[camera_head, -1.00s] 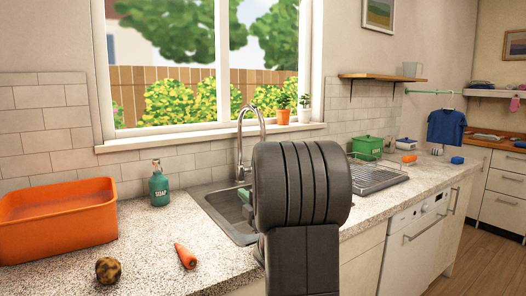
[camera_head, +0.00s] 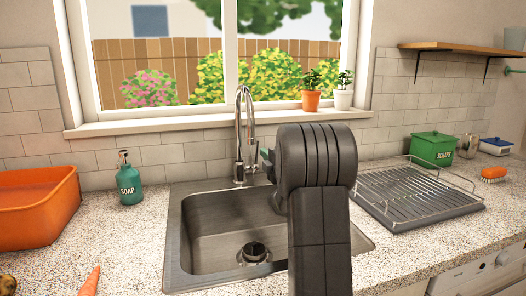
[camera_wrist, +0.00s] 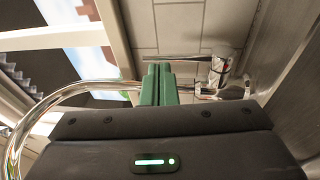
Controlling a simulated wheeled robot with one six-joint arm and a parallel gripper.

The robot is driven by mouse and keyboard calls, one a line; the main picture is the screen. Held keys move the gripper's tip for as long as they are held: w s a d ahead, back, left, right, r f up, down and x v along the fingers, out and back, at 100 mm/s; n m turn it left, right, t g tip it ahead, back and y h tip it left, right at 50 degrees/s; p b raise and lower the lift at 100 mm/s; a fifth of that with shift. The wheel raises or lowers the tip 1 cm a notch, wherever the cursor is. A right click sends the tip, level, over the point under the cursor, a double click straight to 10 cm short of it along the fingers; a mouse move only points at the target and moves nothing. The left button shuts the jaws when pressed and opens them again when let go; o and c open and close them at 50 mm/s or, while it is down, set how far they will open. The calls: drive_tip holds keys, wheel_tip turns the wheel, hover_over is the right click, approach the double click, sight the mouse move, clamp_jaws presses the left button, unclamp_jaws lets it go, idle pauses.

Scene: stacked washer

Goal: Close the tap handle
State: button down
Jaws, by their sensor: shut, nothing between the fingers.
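The chrome tap (camera_head: 240,150) rises behind the sink, with an arched spout. In the wrist view the spout curves around on the left (camera_wrist: 20,125). Its straight handle (camera_wrist: 185,57) shows there as a thin bar joined to the tap body (camera_wrist: 221,70). My gripper (camera_wrist: 160,68) has its green fingers together and empty, close to the tap and handle. I cannot tell whether the fingertips touch the handle. In the head view, my dark arm hides most of my gripper (camera_head: 267,155), and only a bit of green shows just right of the tap.
The steel sink (camera_head: 175,235) is empty, with a drain in its floor. A soap bottle (camera_head: 130,182) and an orange basin (camera_head: 38,210) stand left. A wire drying rack (camera_head: 425,192) and a green scraps box (camera_head: 432,148) are right. The window ledge is behind the tap.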

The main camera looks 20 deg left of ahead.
drive_tip(key=shift+x, duration=1.2)
drive_tip(key=shift+r, duration=0.1)
drive_tip(key=w+a+r+g+h+p, duration=0.1)
drive_tip(key=p, duration=0.2)
drive_tip(key=shift+r+p, duration=0.15)
drive_tip(key=shift+p, duration=0.25)
